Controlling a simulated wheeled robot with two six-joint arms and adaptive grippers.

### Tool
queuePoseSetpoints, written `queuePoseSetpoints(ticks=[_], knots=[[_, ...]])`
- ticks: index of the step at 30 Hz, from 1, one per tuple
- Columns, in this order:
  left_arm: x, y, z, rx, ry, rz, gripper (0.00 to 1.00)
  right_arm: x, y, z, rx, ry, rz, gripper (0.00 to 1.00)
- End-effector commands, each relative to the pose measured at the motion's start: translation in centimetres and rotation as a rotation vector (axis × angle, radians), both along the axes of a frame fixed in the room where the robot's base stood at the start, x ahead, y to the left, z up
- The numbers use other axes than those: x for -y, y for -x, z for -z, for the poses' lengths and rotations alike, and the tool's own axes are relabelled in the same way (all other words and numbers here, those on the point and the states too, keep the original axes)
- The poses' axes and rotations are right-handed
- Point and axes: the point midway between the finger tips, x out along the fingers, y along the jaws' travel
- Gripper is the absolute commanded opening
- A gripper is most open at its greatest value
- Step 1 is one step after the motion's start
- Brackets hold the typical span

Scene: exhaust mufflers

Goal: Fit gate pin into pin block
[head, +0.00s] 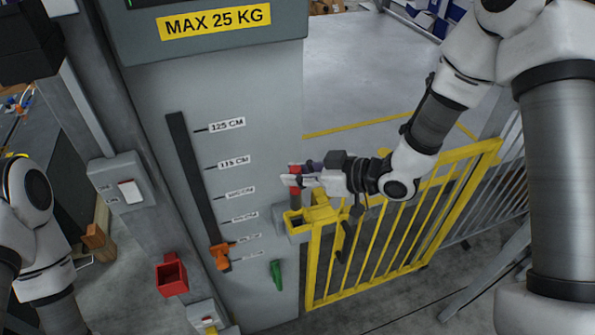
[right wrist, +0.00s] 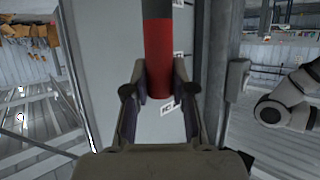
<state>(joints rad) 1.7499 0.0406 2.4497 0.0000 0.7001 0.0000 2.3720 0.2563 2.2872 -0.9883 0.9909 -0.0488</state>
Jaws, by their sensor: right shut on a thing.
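The gate pin (head: 295,193) shows as a small red piece above and below the fingers of my right gripper (head: 297,180). In the right wrist view the pin (right wrist: 158,60) is a round bar, red with a dark grey part, between the two fingers. My right gripper is shut on it. The yellow pin block (head: 296,222) is on the side of the grey column, just below the pin in the head view. I cannot tell whether the pin's lower end touches the block. My left arm shows at the left edge, but its gripper is out of view.
The yellow barred gate (head: 400,225) stands right of the block, under my right arm. The grey column (head: 250,100) carries a height scale and an orange slider (head: 220,256). A red holder (head: 172,276), a green hook (head: 277,274) and a switch box (head: 122,186) are nearby.

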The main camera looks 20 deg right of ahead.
Motion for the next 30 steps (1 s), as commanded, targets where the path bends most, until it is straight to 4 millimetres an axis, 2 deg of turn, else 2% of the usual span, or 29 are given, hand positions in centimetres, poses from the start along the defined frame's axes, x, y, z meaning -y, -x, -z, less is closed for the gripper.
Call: queuePoseSetpoints(ticks=[1,30], knots=[[0.0,0.0,0.6,0.000,0.000,0.000,0.00,0.0,0.0,0.7,0.001,-0.001,0.000,0.00],[0.0,0.0,6.1,0.000,0.000,0.001,0.00,0.0,0.0,7.6,0.001,0.000,0.000,0.00]])
